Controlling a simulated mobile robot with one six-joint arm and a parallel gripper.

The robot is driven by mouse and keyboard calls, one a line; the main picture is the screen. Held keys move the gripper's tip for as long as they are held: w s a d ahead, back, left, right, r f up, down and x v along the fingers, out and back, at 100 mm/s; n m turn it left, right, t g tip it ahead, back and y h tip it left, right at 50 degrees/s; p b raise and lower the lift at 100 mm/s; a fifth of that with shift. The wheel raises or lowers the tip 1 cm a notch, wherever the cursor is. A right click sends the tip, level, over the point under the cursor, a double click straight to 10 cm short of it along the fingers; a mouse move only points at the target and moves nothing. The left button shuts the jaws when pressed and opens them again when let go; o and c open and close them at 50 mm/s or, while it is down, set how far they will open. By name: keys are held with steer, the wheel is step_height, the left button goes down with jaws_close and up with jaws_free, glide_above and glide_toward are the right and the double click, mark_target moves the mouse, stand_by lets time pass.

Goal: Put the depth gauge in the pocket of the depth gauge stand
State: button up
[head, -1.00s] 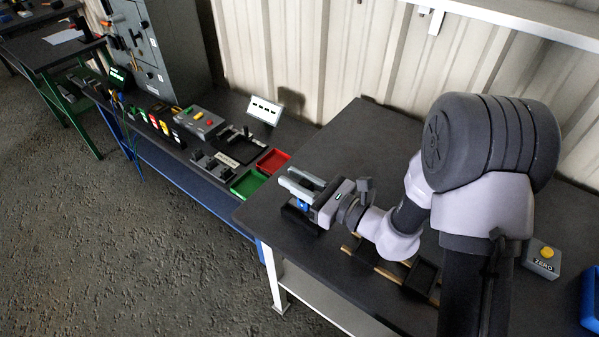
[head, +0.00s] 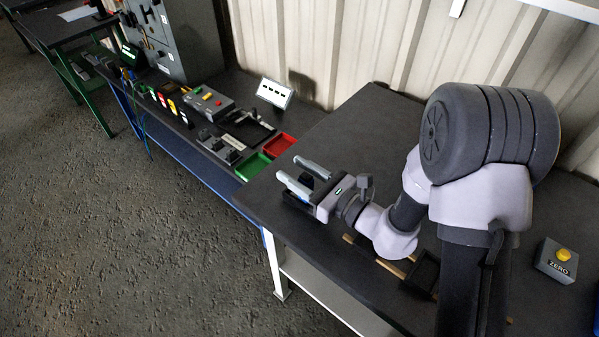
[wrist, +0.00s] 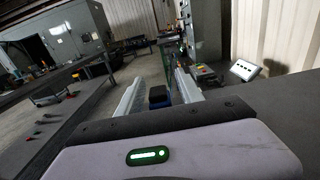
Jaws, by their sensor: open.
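My gripper (head: 287,166) is open over the left part of the dark bench, its two pale fingers well apart. In the wrist view, a small blue piece with a dark top (wrist: 158,96), which looks like the depth gauge, stands between the fingers with a gap on either side. A dark block (head: 297,203), probably the depth gauge stand, sits on the bench under the fingers. The fingers and gripper body hide most of both in the head view. I cannot tell how deep the gauge sits in the pocket.
A dark frame (head: 424,270) with wooden strips lies beside my arm. A grey ZERO box (head: 556,261) with a yellow button is at the right. Beyond the bench's left edge, a lower bench holds green (head: 252,167) and red (head: 279,145) trays. The bench's back is clear.

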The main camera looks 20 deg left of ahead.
steer(key=p+v, duration=0.2)
steer(key=v, duration=1)
steer(key=s+r+n+g+h, duration=0.3)
steer(key=s+r+n+g, duration=0.1)
steer(key=s+n, duration=0.35)
steer(key=s+r+n+g+h, duration=0.35)
steer(key=s+n+g, duration=0.2)
steer(key=s, duration=0.25)
steer(key=d+r+n+t+h, duration=0.2)
steer(key=d+r+t+h, duration=0.1)
steer(key=d, duration=0.4)
steer(key=w+d+r+n+t+h, duration=0.1)
steer(key=d+r+n+t+h, duration=0.2)
steer(key=d+t+h, duration=0.2)
steer(key=shift+w+d+r, duration=0.15)
steer(key=shift+d+r, duration=0.05)
steer(key=shift+d, duration=1)
steer(key=shift+t, duration=0.25)
